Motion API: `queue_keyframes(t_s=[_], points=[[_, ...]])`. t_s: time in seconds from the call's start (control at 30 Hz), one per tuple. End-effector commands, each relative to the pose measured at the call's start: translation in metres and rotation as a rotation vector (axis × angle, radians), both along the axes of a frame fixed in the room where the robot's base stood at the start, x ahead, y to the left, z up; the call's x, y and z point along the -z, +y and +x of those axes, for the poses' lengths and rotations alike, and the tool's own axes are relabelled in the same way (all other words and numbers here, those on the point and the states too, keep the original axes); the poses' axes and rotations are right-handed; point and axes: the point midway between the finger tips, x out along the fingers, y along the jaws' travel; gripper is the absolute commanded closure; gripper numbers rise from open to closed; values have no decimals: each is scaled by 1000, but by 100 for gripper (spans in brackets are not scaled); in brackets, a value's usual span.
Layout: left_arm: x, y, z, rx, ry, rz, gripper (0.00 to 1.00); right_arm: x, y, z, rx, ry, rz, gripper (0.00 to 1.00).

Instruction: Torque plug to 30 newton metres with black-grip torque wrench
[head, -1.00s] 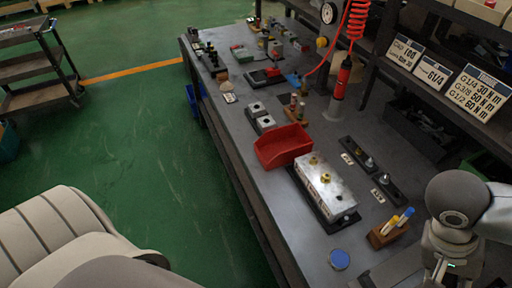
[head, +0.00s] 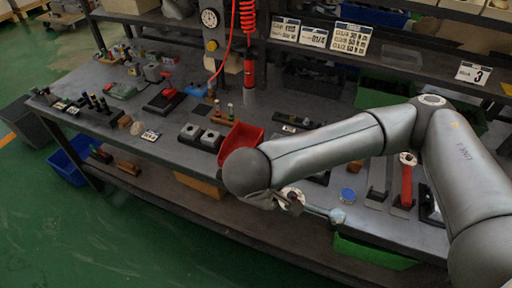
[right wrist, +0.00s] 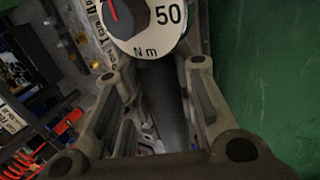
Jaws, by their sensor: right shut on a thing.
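My right gripper (head: 278,198) is shut on a torque wrench (head: 318,210), held in front of the bench's near edge. In the right wrist view, my right gripper (right wrist: 155,85) has its fingers on either side of the wrench's dark grip (right wrist: 165,95). The wrench's white dial (right wrist: 143,25) reads "50" and "N m" beside a red needle; the rest is cut off. In the head view my right arm hides the metal valve block and its plugs. My left gripper is out of view.
A red-grip wrench (head: 406,185) rests on the bench's right. A red bin (head: 241,139) stands left of my forearm. Sign cards (head: 349,38) stand on the shelf. Green floor lies open at front left.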

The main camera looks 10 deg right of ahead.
Motion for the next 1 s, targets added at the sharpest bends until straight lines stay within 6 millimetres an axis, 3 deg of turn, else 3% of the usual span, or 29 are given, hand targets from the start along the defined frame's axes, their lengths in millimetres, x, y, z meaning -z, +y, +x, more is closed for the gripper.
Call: queue_keyframes(t_s=[0.3, 0.7, 1.0], points=[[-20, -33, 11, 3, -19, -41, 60, -7, 24, 35, -506, 4, 4, 100], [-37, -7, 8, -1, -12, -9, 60, -9, 27, 79, -1035, 6, 4, 100], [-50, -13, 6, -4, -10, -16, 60, -5, 12, 111, -1366, 6, 4, 100]])
